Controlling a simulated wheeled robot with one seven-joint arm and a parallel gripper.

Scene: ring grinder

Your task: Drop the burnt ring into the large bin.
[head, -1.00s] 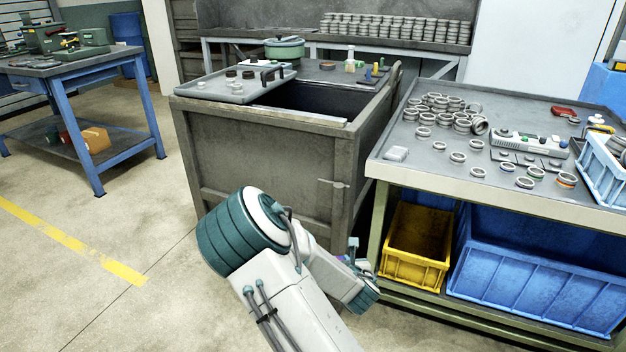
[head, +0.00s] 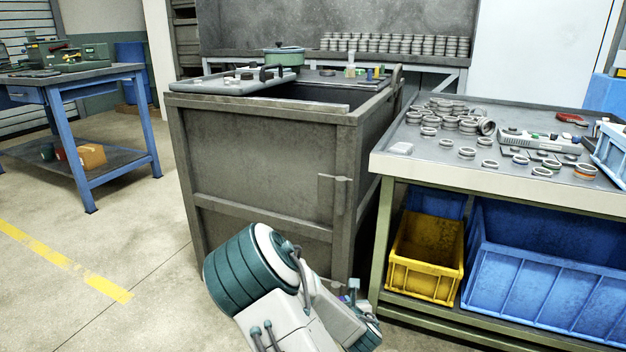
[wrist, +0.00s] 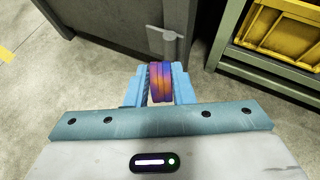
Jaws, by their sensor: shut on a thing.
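The burnt ring (wrist: 160,82), purple and orange, is held between the two blue fingers of my gripper (wrist: 160,88) in the wrist view. My gripper is shut on it, above the floor in front of the large grey metal bin. In the head view the arm hides most of the gripper. The large bin (head: 262,150) stands at the centre, with a dark opening at its top (head: 310,92). Its front wall also shows in the wrist view (wrist: 110,35). The ring is apart from the bin and lower than its rim.
A workbench (head: 440,172) with several rings stands close on the right, with a yellow crate (head: 425,257) and blue crate (head: 540,280) below. A blue table (head: 75,85) stands at left. Floor at left is clear.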

